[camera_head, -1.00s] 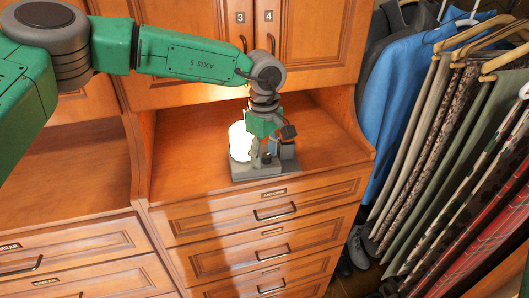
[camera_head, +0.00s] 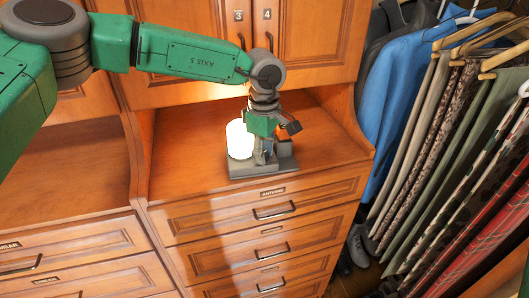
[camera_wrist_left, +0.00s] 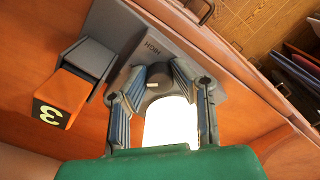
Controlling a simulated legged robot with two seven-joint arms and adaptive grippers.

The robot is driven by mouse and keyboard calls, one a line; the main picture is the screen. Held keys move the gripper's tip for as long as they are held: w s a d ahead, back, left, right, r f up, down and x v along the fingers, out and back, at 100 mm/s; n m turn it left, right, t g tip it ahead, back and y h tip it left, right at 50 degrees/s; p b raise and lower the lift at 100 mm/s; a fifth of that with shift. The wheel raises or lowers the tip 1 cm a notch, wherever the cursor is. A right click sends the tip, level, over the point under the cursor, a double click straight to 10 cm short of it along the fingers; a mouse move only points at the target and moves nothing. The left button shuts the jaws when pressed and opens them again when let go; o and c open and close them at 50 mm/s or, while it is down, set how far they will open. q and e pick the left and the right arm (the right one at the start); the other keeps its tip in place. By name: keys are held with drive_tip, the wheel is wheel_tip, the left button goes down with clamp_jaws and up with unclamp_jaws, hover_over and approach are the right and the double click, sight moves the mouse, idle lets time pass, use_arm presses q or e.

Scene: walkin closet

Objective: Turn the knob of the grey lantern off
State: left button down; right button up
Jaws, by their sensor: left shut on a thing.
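The grey lantern has a flat grey base (camera_head: 240,171) and a glowing white shade (camera_head: 238,140). It stands on the wooden counter near its front edge. In the left wrist view the base (camera_wrist_left: 190,62) carries lettering that looks like "HIGH", and the bright shade (camera_wrist_left: 170,125) shows between the fingers. My left gripper (camera_head: 262,157) comes down on the lantern's front side. In the left wrist view its ribbed fingers (camera_wrist_left: 158,84) close around the dark round knob (camera_wrist_left: 154,73), one on each side. My right gripper is out of view.
An orange and grey block marked "3" (camera_wrist_left: 62,98) sits beside the lantern; whether it is attached is unclear. Cabinet doors (camera_head: 205,50) rise behind, and drawers (camera_head: 262,210) lie below. Hanging clothes (camera_head: 440,150) fill the right. The counter left of the lantern is clear.

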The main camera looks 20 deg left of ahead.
sight(266, 154)
use_arm(q)
drive_tip(key=n, duration=0.4)
drive_tip(key=shift+d+n, duration=0.15)
drive_tip(key=shift+n, duration=0.15)
drive_tip(key=n, duration=0.4)
drive_tip(key=shift+n, duration=0.3)
drive_tip(key=c, duration=1.3)
unclamp_jaws()
drive_tip(key=shift+c, duration=0.2)
drive_tip(key=shift+r, duration=0.5)
wheel_tip(266, 154, up, 11)
